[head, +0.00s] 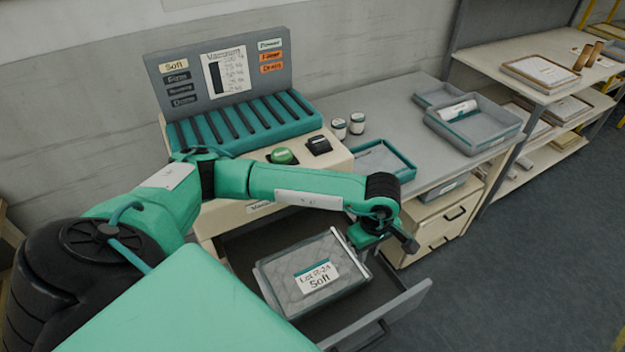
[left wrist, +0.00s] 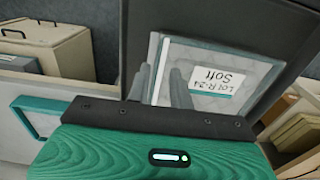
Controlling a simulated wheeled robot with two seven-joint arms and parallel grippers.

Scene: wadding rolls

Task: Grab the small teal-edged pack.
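A clear quilted pack (head: 295,285) lies in the open drawer (head: 412,298). Its white label has a teal top strip and reads "Lot R-24 Soft". The pack also shows in the left wrist view (left wrist: 250,102), with its label upside down. My left gripper (head: 388,238) is by the pack's far right corner, above the drawer's right side. A smaller white pack with a teal edge (head: 458,110) lies in the grey tray (head: 490,135). My right gripper is out of view.
A teal-framed tray (head: 400,165) and two small jars (head: 357,123) are on the bench (head: 390,110). A shelf (head: 545,90) with trays stands at right. The floor at right is clear.

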